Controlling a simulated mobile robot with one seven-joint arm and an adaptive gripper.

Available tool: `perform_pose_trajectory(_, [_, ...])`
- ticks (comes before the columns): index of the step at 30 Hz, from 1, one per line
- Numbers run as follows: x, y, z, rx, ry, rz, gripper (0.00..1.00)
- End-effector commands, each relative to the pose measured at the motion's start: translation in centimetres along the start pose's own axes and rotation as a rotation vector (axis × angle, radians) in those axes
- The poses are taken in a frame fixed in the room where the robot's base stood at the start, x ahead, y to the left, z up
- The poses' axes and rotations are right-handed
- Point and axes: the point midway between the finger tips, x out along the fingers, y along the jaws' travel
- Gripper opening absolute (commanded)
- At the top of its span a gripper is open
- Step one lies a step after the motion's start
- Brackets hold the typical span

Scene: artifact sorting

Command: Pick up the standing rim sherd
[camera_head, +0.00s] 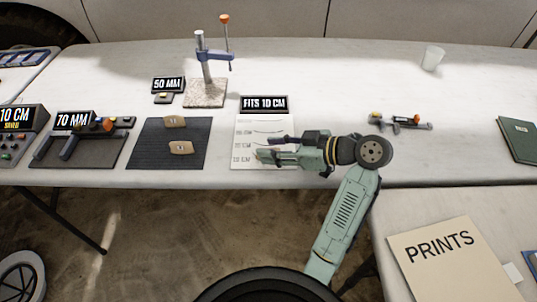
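Two tan sherds lie or stand on a dark ribbed mat (143,150): one near the back (175,122) and a larger one near the front (181,148). I cannot tell from this view which one is the standing rim sherd. My gripper (262,149) is to the right of the mat, over a white sheet (243,127) with printed curves. Its fingers point left and look spread apart. I see no sherd clearly between them. The front sherd is left of the fingertips, with a gap between.
A "FITS 10 CM" sign (264,104) stands behind the sheet. A clamp stand (207,70) rises behind the mat. A "70 MM" sign (76,121) and caliper are at left. Another tool (400,121) and a cup (432,58) are at right.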

Motion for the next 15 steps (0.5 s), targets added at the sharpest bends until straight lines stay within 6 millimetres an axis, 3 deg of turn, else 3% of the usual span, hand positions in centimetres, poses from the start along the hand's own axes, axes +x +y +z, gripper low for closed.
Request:
perform_pose_trajectory(3, [2.1,-0.1,0.1,0.0,0.0,-0.002,0.36])
perform_pose_trajectory(6, [3.0,-0.1,0.0,0.001,0.0,-0.002,0.36])
perform_pose_trajectory(12, [3.0,-0.1,-0.1,0.001,0.001,0.0,0.36])
perform_pose_trajectory(15, [3.0,-0.1,-0.1,0.001,0.001,0.0,0.3])
